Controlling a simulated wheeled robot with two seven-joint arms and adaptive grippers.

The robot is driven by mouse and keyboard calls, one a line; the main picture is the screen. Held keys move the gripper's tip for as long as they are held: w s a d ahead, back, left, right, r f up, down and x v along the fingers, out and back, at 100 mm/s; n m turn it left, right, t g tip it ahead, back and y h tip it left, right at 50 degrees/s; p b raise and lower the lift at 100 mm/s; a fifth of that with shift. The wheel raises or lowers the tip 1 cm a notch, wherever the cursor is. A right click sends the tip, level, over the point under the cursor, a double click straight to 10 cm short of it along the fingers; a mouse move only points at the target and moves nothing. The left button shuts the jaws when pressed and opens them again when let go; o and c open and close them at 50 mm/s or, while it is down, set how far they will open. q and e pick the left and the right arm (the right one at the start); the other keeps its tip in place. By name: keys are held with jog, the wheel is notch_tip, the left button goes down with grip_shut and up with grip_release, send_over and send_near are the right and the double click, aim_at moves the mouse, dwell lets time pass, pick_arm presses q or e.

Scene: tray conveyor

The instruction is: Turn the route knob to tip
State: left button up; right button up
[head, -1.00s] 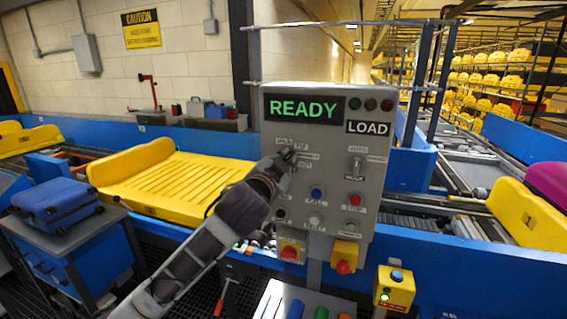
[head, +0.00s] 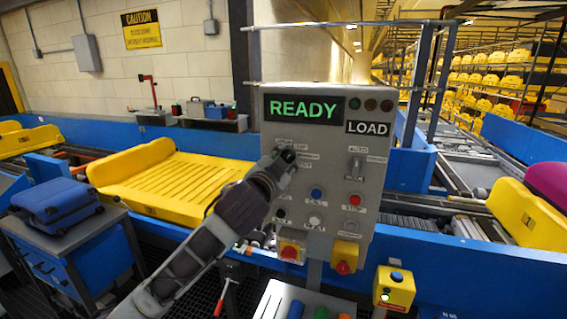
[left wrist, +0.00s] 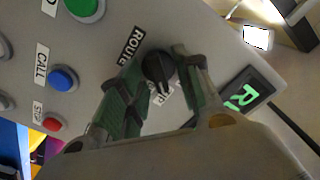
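The route knob (left wrist: 158,66) is a round black knob on the grey control panel (head: 335,225), beside a black ROUTE label (left wrist: 131,45). A small white label, partly covered, shows beneath it. My left gripper (left wrist: 160,70) has its two green-grey fingers on either side of the knob, apart, with the knob between their tips. I cannot tell whether either finger touches it. In the head view my left gripper (head: 284,157) is at the panel's upper left and hides the knob. My right gripper is not in view.
The panel's displays read READY (head: 304,108) and LOAD (head: 367,128). Other controls sit close by: a blue button (head: 316,194), a red button (head: 353,199) and a selector (head: 356,168). A yellow tray (head: 180,180) lies on the conveyor behind; a blue suitcase (head: 55,202) is at left.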

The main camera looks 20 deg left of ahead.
aim_at(288, 121)
pick_arm(q)
jog(key=shift+d+r, duration=0.1)
jog(key=shift+r, duration=3.3)
jog(key=shift+a+r, duration=0.3)
jog(key=shift+r, duration=0.35)
jog(key=shift+d+r, duration=0.2)
jog(key=shift+r, duration=0.6)
jog(key=shift+f, duration=0.1)
